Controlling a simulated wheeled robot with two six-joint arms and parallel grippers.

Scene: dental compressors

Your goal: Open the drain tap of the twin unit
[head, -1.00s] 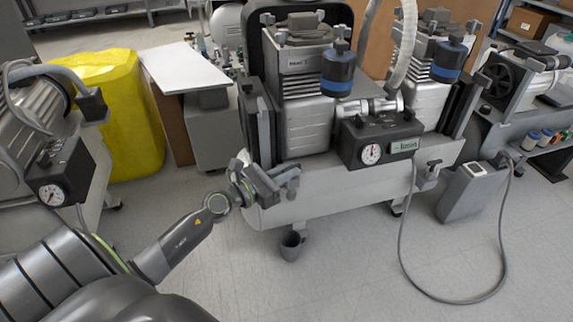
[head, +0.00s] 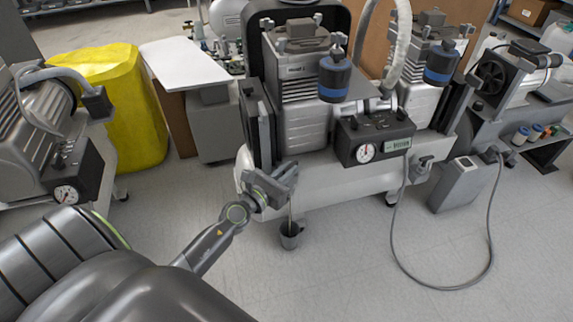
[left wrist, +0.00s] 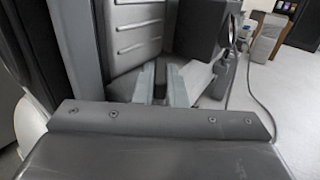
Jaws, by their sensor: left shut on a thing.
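The twin unit (head: 330,180) stands in the middle of the head view, two motor heads on one pale tank. My left gripper (head: 288,176) is at the left front end of the tank, shut on the drain tap, which its jaws mostly hide. A thin, pale, upright streak shows between the gripper and a small grey cup (head: 290,236) on the floor below; it looks like a stream of liquid. In the left wrist view the fingers (left wrist: 162,84) point at the unit's lower body; the tap is hard to make out there. My right gripper is not in view.
A gauge box (head: 372,140) sits on the unit's front. A grey pedal-like box (head: 460,184) with a looping cable (head: 440,288) is at the right. Another compressor (head: 50,150) and a yellow bin (head: 130,110) are at the left.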

